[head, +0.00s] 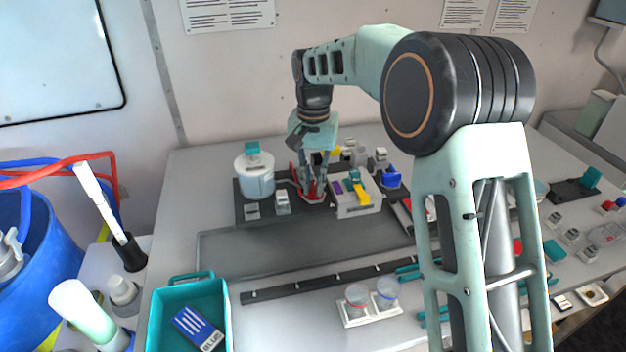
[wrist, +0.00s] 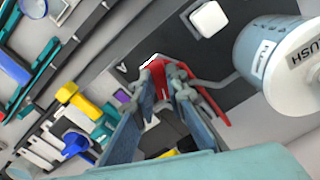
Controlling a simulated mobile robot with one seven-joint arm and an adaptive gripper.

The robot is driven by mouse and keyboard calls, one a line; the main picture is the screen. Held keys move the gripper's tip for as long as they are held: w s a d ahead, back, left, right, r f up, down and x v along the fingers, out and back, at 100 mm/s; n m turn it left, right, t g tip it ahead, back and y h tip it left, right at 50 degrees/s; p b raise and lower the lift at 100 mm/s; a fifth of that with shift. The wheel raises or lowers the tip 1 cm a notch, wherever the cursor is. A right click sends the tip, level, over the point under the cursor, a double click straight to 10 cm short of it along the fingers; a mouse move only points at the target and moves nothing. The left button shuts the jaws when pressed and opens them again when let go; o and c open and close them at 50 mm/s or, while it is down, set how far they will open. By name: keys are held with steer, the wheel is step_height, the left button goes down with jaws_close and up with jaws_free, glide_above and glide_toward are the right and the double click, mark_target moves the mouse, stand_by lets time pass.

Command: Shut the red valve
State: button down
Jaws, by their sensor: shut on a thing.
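The red valve (head: 311,200) stands on the dark plate at the back of the bench, just right of the white tank. My gripper (head: 312,188) points down over it, with its fingers around the red part. In the wrist view, the red valve (wrist: 158,79) shows between the fingertips of my gripper (wrist: 163,76), and the jaws are closed on it. More red (wrist: 208,108) shows along the outer side of one finger. The fingers hide much of the valve, so I cannot tell how far it is turned.
A white tank (head: 255,178) with a teal cap stands close on the left. A pale block with a yellow lever (head: 359,192) and a blue knob (head: 391,178) are close on the right. A teal bin (head: 190,299) is at the front left. The grey strip (head: 290,246) in front is clear.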

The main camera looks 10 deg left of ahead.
mark_target(315, 188)
steer(key=n+p, duration=0.1)
steer(key=n, duration=0.3)
steer(key=shift+n, duration=0.4)
stand_by(0.4)
steer(key=c, duration=1.9)
jaws_free()
steer(key=shift+d, duration=0.1)
steer(key=shift+c, duration=0.2)
step_height(315, 188, up, 12)
